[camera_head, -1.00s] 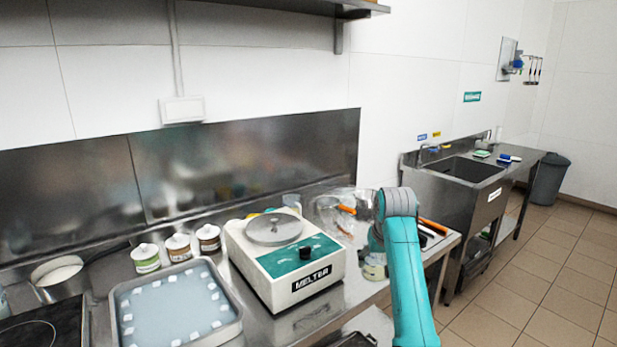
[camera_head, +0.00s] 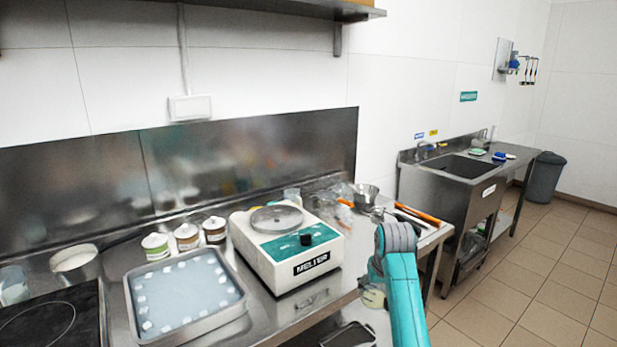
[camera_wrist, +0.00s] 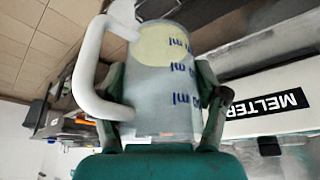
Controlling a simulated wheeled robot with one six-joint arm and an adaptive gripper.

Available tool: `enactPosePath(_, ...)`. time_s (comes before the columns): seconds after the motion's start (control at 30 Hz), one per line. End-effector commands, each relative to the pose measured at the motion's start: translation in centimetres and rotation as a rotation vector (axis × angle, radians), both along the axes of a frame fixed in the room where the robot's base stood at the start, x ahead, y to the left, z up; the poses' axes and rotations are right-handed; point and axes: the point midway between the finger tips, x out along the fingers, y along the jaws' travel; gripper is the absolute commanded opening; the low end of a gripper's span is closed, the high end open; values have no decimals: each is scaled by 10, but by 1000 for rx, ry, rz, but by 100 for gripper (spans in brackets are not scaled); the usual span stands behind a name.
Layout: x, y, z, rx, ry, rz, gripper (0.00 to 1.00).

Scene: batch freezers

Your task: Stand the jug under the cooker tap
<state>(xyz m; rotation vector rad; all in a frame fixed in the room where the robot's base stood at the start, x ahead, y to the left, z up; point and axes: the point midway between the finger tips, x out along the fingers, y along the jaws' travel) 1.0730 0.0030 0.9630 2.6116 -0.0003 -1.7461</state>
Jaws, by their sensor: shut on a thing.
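The jug (camera_wrist: 160,85) is clear with blue ml marks, a thick white handle (camera_wrist: 88,75) on the left and a pale yellow area near the top of the picture. My gripper (camera_wrist: 162,100) is shut on the jug, one dark finger on each side, in the wrist view. In the head view my teal arm hides most of the gripper. A pale yellowish piece (camera_head: 373,298) beside the arm seems to be part of the jug. I cannot make out a cooker tap in either view.
The white melter (camera_head: 300,262) stands on the steel counter left of my arm, with a tray (camera_head: 240,314) of pale liquid beside it. A steel bowl (camera_head: 366,197) and orange-handled tools lie behind. A sink (camera_head: 465,168) stands farther right; the tiled floor (camera_head: 510,270) is clear.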

Motion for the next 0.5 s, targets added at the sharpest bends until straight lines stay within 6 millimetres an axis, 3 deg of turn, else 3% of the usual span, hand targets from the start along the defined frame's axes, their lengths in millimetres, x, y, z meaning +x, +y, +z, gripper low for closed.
enactPosePath(0.27,-36,-1,-81,0,6,0,37)
enactPosePath(0.5,-85,-2,-158,0,5,0,37)
